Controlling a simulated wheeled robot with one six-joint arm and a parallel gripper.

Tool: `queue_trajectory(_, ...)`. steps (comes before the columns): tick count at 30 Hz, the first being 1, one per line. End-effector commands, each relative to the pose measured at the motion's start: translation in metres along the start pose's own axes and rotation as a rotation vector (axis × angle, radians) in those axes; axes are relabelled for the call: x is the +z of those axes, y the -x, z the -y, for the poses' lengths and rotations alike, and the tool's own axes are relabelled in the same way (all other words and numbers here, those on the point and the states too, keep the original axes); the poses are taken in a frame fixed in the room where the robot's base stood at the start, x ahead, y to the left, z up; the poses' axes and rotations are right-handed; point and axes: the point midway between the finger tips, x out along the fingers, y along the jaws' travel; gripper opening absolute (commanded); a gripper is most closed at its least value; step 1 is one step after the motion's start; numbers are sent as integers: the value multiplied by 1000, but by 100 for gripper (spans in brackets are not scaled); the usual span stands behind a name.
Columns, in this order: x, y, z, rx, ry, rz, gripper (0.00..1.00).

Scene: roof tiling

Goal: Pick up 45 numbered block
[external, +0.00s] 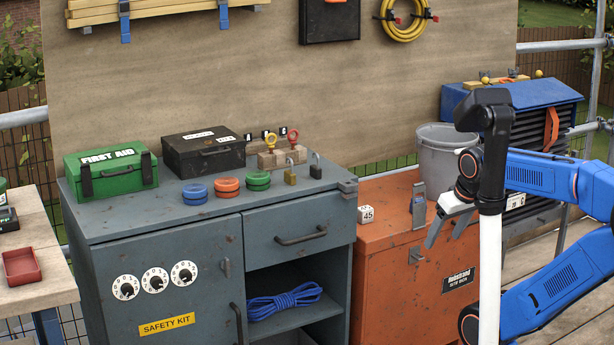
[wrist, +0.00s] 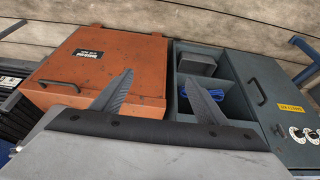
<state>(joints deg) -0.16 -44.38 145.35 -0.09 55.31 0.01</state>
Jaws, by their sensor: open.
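The block numbered 45 (external: 367,214) is a small white cube with dark digits. It sits on top of the orange site box (external: 385,265), near its left side, beside the grey cabinet. I cannot make out the block in the wrist view. My gripper (external: 446,238) is open and empty, to the right of the block and apart from it, with its fingers pointing down. In the wrist view its two fingers (wrist: 161,88) are spread in front of the orange box (wrist: 100,62) and the grey cabinet (wrist: 245,98).
A grey latch-like piece (external: 418,206) stands on the orange box between the block and my gripper. A grey bucket (external: 440,160) is behind. The grey cabinet (external: 180,260) carries a green first aid case (external: 110,172), a black case (external: 203,150), coloured discs and padlocks.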

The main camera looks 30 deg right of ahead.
Motion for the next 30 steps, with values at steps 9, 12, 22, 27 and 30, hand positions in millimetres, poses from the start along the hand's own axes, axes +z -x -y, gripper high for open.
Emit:
queue_trajectory(9, 0, 0, 0, 0, 0, 0, 48)
queue_trajectory(12, 0, 0, 0, 0, 0, 0, 48)
queue_trajectory(22, -30, 8, -1, -1, 108, 32, 48)
queue_trajectory(27, -79, 16, -2, -9, 289, 79, 48)
queue_trajectory(30, -108, 18, -3, -19, 400, 108, 48)
